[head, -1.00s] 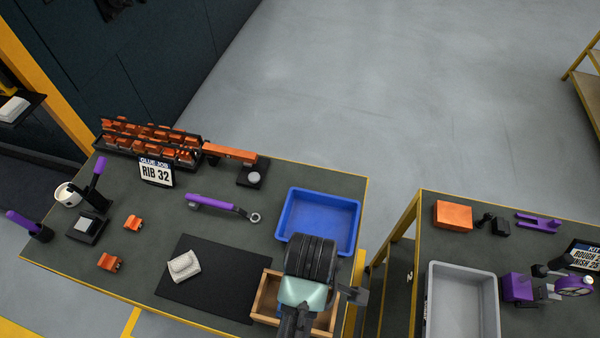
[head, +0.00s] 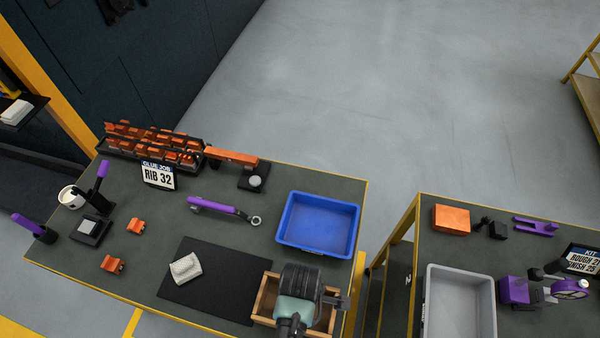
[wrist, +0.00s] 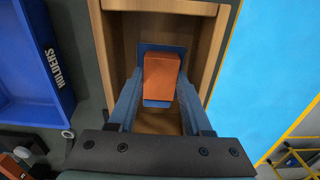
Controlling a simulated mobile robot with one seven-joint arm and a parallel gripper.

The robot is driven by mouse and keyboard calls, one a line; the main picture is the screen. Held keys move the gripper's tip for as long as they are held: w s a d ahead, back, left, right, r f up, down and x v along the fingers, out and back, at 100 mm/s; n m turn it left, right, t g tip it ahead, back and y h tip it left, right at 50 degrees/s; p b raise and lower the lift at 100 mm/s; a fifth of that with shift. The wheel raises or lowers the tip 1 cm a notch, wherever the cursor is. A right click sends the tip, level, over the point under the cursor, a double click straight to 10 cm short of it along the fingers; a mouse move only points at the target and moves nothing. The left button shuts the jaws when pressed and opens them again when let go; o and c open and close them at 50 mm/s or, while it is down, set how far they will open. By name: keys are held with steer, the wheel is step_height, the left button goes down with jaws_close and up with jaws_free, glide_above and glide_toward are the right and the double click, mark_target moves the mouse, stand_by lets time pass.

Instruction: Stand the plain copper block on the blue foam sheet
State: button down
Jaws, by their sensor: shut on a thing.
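A plain copper block (wrist: 162,75) is between the two fingers of my gripper (wrist: 161,84), which is shut on it. The block is over the blue foam sheet (wrist: 158,103), which shows at its near and far ends, inside a wooden box. I cannot tell whether the block touches the sheet. In the head view my gripper (head: 297,308) is over the wooden box (head: 262,300) at the bench's front right; the arm hides the block and the sheet there.
A blue bin (head: 318,222) stands just behind the wooden box. A black mat (head: 215,285) with a white cloth (head: 185,268) lies to the left. A second bench at the right carries a grey tub (head: 458,300) and an orange block (head: 451,218).

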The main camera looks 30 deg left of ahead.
steer(key=shift+f, duration=0.1)
steer(key=shift+f, duration=0.15)
steer(key=c, duration=0.6)
jaws_free()
step_height(320, 180, up, 12)
